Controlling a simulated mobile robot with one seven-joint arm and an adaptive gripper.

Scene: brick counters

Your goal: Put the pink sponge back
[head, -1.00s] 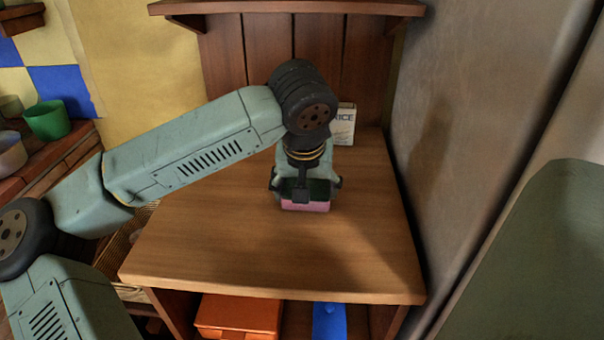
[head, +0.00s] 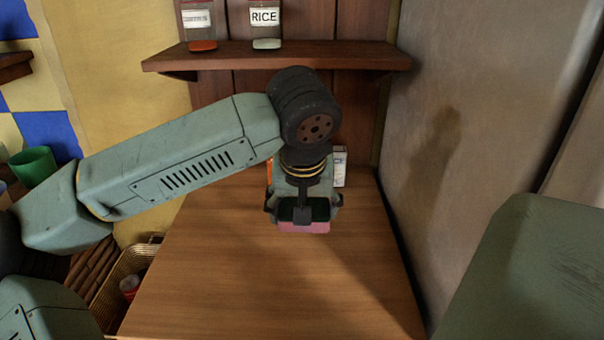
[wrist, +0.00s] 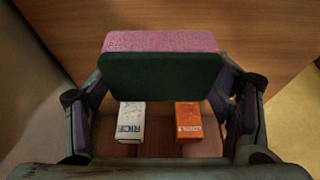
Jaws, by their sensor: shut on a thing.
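The pink sponge (head: 303,227) has a dark green pad on one side. My gripper (head: 303,209) is shut on it, with a finger at each end, over the middle of the wooden counter in the head view. In the wrist view the sponge (wrist: 160,41) shows its pink part at the top and its green pad facing the camera. Whether it touches the counter I cannot tell.
A white rice box (head: 340,165) and an orange box (wrist: 188,121) stand at the counter's back. Above is a wooden shelf (head: 275,58) with two jars. A wall bounds the right; a basket (head: 120,285) is at left. The front counter is clear.

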